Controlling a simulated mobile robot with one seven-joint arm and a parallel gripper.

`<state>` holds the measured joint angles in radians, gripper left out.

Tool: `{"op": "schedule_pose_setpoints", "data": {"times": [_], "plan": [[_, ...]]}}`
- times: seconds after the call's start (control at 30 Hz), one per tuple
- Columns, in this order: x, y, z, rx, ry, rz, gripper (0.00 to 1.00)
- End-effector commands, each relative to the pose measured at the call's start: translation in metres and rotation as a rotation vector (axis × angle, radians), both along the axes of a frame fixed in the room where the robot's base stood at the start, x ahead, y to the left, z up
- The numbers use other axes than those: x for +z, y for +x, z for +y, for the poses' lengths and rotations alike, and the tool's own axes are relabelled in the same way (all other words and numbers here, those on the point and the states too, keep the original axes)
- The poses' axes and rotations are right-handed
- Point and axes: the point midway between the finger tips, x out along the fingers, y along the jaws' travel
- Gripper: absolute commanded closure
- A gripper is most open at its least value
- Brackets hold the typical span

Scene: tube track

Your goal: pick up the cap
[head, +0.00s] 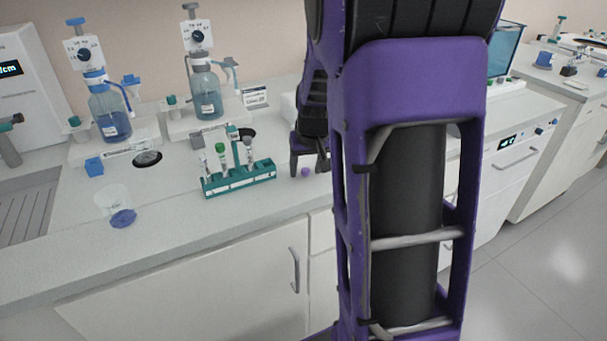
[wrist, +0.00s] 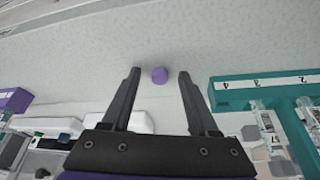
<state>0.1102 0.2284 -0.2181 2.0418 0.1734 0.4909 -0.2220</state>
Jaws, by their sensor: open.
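A small purple cap (head: 305,172) lies on the white bench top, just right of the teal tube rack (head: 239,181). In the wrist view the cap (wrist: 159,75) shows between my two dark fingertips, near their ends, with a gap on each side. My gripper (wrist: 160,82) is open and empty. In the head view my gripper (head: 309,163) is low over the bench at the cap, partly hidden by my arm. I cannot tell the exact height of the fingertips above the bench.
The rack, holding several tubes, also stands close on the right in the wrist view (wrist: 262,87). Dispenser bottles (head: 109,113) stand behind. The bench front near the cap is clear.

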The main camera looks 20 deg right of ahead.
Motion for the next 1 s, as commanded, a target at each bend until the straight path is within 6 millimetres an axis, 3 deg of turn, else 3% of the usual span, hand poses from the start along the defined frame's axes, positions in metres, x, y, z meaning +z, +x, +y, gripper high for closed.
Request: {"op": "schedule_pose_setpoints", "data": {"times": [0.13, 0.47, 0.8, 1.0], "plan": [[0.002, 0.000, 0.000, 0.000, 0.000, 0.000, 0.40], [0.002, 0.000, 0.000, 0.000, 0.000, 0.000, 0.99], [0.004, 0.000, 0.000, 0.000, 0.000, -0.001, 1.00], [0.034, 0.001, 0.000, 0.001, -0.002, -0.005, 1.00]]}}
